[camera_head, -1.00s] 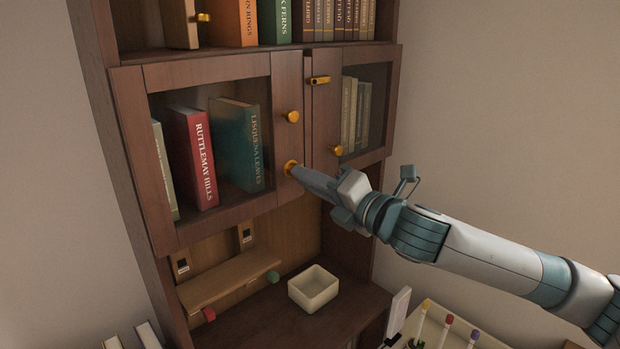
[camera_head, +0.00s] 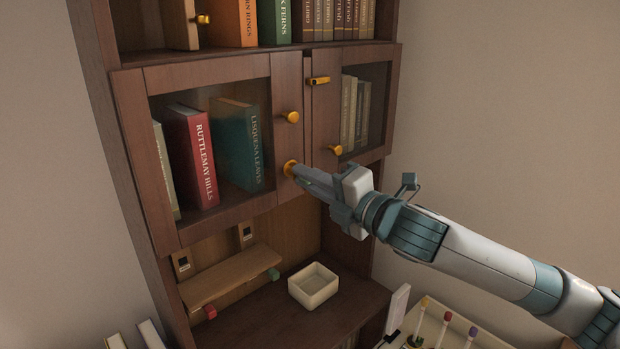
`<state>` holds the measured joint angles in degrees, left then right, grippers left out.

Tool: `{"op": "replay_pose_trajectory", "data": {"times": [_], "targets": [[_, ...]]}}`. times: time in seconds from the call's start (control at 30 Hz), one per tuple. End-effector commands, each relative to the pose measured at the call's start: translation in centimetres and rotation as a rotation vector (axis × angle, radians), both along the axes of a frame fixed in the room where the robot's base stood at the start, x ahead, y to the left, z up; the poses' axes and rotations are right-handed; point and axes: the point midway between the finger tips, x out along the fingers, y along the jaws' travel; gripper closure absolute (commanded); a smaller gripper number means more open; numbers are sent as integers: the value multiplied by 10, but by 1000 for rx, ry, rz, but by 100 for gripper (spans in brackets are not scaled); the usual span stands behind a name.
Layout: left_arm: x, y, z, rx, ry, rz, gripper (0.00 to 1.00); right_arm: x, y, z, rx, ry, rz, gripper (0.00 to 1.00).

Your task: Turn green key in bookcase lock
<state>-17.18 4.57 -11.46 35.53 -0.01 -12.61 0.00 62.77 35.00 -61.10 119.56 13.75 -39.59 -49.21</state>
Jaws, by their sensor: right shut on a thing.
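The dark wood bookcase (camera_head: 190,68) has two glazed doors with gold knobs. A round gold lock (camera_head: 290,167) sits low on the left door's right stile (camera_head: 288,90). My right gripper (camera_head: 297,171) reaches in from the right, its narrow fingers shut with their tips at this lock. The green key is not clearly visible; the fingers cover whatever is between them at the lock. The left door looks closed. My left gripper is not in view.
A tray (camera_head: 430,325) with colour-capped items stands at lower right. A gold latch (camera_head: 319,80) is on the right door. Books stand behind the glass.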

Motion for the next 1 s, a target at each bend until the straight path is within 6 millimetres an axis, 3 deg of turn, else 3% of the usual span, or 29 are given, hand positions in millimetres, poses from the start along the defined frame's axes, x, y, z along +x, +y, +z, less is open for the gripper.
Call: {"op": "replay_pose_trajectory", "data": {"times": [0.03,0.6,0.63,0.7,1.0], "targets": [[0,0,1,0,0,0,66,2,-1,7,7,-7,-3,100],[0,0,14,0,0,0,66,2,0,9,198,162,-1,100],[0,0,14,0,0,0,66,2,0,9,199,162,-1,86],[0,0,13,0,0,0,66,2,0,8,197,161,0,69],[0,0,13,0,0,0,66,2,1,1,191,172,0,66]]}}
